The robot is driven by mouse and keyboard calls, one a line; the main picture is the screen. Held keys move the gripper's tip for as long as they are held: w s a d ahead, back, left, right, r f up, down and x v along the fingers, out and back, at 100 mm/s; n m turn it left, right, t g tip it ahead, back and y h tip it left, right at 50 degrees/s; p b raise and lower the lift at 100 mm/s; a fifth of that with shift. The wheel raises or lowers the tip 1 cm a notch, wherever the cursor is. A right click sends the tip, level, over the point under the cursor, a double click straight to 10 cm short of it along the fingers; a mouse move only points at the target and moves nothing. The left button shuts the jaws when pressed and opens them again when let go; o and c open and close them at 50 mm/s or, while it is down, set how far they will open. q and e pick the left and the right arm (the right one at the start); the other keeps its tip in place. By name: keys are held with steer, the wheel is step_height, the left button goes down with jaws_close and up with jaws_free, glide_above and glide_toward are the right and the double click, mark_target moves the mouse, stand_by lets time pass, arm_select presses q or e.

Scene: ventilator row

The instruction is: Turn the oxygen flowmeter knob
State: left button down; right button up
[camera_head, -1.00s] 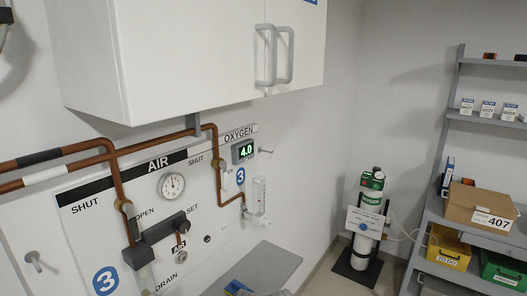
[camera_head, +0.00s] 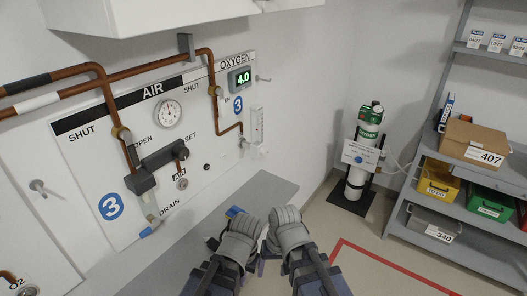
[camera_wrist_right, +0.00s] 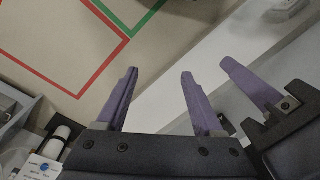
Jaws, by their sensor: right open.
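The oxygen flowmeter (camera_head: 257,124) is a pale upright tube on the wall panel at the end of a copper pipe, under the OXYGEN label. Its knob is too small to make out clearly. My right gripper (camera_head: 263,252) is low in the head view, well below the flowmeter and apart from it, partly hidden by my wrist. In the wrist view its two purple fingers (camera_wrist_right: 160,88) are spread with nothing between them. My left gripper (camera_head: 213,243) is beside it, mostly hidden; one purple finger (camera_wrist_right: 250,84) shows in the wrist view, so its opening is unclear.
A green display (camera_head: 240,79) reads 4.0 above the flowmeter. A grey ledge (camera_head: 270,196) runs below the panel. A white cabinet (camera_head: 150,12) overhangs it. An oxygen cylinder (camera_head: 361,160) and shelving (camera_head: 455,226) stand right. Floor between is open, with a red line (camera_head: 395,268).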

steer(key=w+a+m+t+y+b, duration=0.1)
steer(key=w+a+m+y, duration=0.4)
steer(key=w, duration=0.3)
steer(key=m+t+y+b, duration=0.4)
steer(key=m+t+y, duration=0.55)
steer(key=m, duration=1.05)
glide_toward(266, 153)
steer(key=a+t+h, duration=0.1)
steer(key=h, duration=0.1)
steer(key=shift+r+x, duration=0.2)
steer(key=shift+x, duration=1.8)
steer(key=shift+r+x, duration=0.2)
steer(key=shift+x, duration=1.8)
steer(key=shift+s+a, duration=0.1)
steer(key=shift+c, duration=0.3)
jaws_close()
